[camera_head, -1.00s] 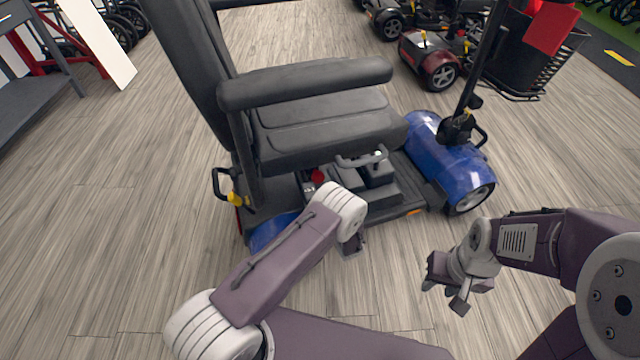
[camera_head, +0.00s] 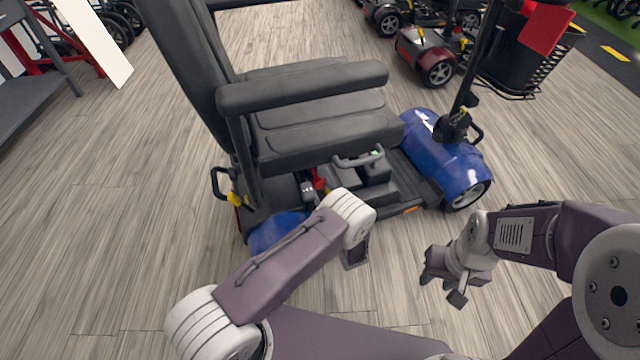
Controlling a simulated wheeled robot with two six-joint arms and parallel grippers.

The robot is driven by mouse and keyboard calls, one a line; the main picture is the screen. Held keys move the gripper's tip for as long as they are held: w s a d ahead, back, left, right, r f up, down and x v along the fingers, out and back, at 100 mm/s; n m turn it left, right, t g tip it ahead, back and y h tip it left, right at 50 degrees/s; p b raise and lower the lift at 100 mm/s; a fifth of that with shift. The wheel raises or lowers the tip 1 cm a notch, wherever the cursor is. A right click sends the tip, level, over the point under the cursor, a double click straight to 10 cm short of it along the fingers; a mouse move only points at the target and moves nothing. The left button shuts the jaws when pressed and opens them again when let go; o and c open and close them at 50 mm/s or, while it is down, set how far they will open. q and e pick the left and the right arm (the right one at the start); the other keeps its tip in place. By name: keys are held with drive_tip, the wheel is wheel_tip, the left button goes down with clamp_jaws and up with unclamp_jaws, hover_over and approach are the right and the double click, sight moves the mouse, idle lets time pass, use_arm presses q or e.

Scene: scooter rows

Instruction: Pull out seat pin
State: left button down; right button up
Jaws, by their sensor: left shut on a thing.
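The scooter (camera_head: 455,170) has a blue body and a black seat (camera_head: 325,130), upright in the middle of the view. A small red part (camera_head: 319,180), apparently the seat pin, shows under the seat beside the grey seat post area. My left gripper (camera_head: 309,189) is low beside the seat base, mostly hidden behind my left forearm and wrist. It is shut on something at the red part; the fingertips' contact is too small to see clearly. My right gripper (camera_head: 444,284) is open and empty over the floor, to the right of the scooter's near side.
The armrest (camera_head: 305,85) and seat cushion overhang the red part. A grey handle (camera_head: 358,160) stands just to its right. Other scooters (camera_head: 432,52) and a black bin (camera_head: 520,50) are at the back right. A dark bench (camera_head: 35,85) is at the left. The near floor is clear.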

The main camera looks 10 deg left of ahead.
use_arm(q)
drive_tip(key=c, duration=0.9)
unclamp_jaws()
drive_tip(key=shift+s+d, duration=0.1)
drive_tip(key=shift+s+d+p, duration=0.2)
drive_tip(key=shift+s+p, duration=0.05)
drive_tip(key=shift+p, duration=0.05)
drive_tip(key=p+v, duration=0.4)
drive_tip(key=v, duration=0.4)
drive_tip(key=shift+s+f, duration=0.15)
drive_tip(key=shift+s, duration=0.1)
drive_tip(key=shift+d, duration=0.1)
